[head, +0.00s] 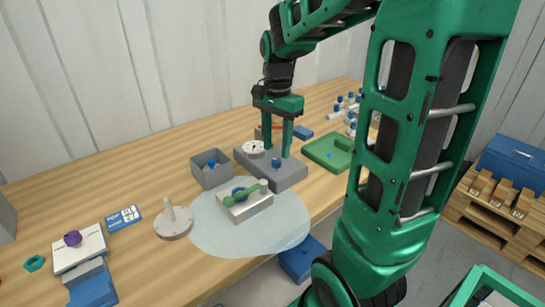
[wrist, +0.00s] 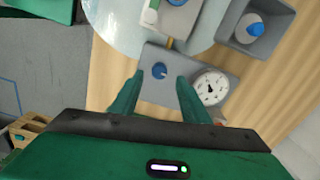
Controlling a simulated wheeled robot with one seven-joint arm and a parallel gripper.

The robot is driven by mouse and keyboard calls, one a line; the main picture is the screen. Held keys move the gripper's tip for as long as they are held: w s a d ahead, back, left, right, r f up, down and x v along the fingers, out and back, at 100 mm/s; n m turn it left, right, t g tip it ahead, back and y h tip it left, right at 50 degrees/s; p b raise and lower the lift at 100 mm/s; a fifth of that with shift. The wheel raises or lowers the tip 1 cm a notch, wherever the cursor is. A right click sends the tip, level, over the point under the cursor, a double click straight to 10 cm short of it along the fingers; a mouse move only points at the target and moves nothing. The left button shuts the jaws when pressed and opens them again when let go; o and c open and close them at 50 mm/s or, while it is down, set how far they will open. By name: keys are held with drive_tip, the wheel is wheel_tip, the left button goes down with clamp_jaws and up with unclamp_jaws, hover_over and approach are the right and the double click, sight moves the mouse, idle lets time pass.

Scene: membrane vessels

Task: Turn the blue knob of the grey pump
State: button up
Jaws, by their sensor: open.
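The grey pump (head: 289,176) is a low grey block on the wooden table, with a round white gauge (head: 254,149) at its left end. Its blue knob (head: 276,163) stands on the top towards the right. In the wrist view the blue knob (wrist: 159,70) shows between the two green fingers, near the tips, with the gauge (wrist: 211,87) to the right. My gripper (head: 277,152) is open, pointing down over the pump, with nothing held. I cannot tell whether the fingertips reach down beside the knob or stay just above it.
A pale round mat (head: 215,240) bears a white block with a green bar (head: 244,202). A grey bin (head: 211,176) with a blue item stands left of the pump. A green tray (head: 330,150) lies to the right, and several small bottles (head: 350,101) stand behind it.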

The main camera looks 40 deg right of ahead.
sight(276, 160)
drive_tip(key=shift+f, duration=2.1)
